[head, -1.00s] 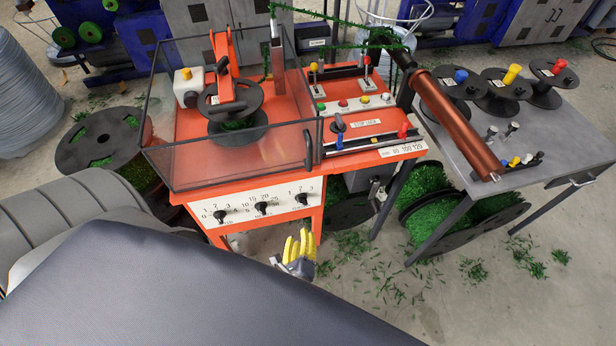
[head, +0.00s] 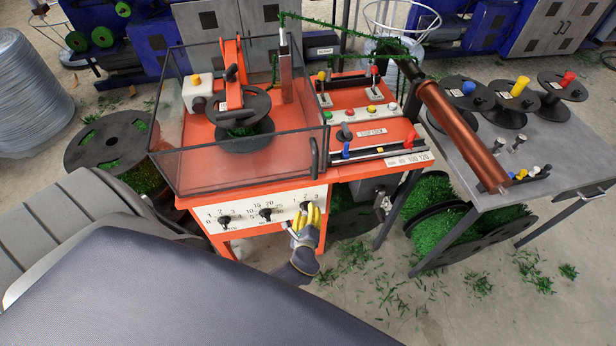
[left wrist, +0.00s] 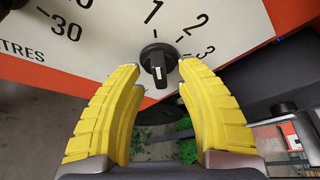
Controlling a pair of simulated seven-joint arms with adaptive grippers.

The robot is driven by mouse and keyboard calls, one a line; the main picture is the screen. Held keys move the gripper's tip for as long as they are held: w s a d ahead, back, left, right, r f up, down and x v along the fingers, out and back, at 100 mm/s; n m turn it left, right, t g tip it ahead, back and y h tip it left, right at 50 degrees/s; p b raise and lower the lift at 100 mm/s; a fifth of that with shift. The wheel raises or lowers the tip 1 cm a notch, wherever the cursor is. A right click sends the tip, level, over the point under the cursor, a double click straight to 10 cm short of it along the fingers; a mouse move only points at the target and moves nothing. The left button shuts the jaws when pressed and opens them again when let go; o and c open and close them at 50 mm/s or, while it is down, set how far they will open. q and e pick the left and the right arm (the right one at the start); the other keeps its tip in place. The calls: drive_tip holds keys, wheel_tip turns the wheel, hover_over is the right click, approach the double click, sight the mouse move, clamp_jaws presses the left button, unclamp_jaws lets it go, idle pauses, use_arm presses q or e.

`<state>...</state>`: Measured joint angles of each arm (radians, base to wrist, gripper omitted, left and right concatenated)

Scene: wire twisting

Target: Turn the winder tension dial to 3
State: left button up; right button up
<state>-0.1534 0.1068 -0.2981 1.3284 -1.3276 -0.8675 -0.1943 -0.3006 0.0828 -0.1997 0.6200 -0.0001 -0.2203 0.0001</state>
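The white dial panel (head: 240,214) on the front of the orange machine carries three black dials. The rightmost dial (head: 300,220), marked 1, 2, 3, is partly behind my left gripper (head: 309,214). It shows clearly in the left wrist view as a black knob (left wrist: 158,60) with a white mark on its lower part. The 1 is above it, 2 and 3 to its right. My left gripper's yellow fingers (left wrist: 160,112) are open and empty, one on each side just below the knob, apparently not touching it. The dial's name is not legible. My right gripper is not in view.
The left dial (head: 224,220) and middle dial (head: 266,214) sit beside it. A clear-walled box (head: 240,170) stands above the panel. A grey table (head: 520,185) with spools is at right. Floor space in front of the machine is open, with scattered green clippings (head: 385,290).

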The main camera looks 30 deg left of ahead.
use_arm(q)
drive_tip(key=shift+w+a+f, duration=0.15)
drive_tip(key=shift+w+a, duration=0.2)
drive_tip(key=shift+w, duration=0.25)
drive_tip(key=shift+o, duration=0.3)
clamp_jaws()
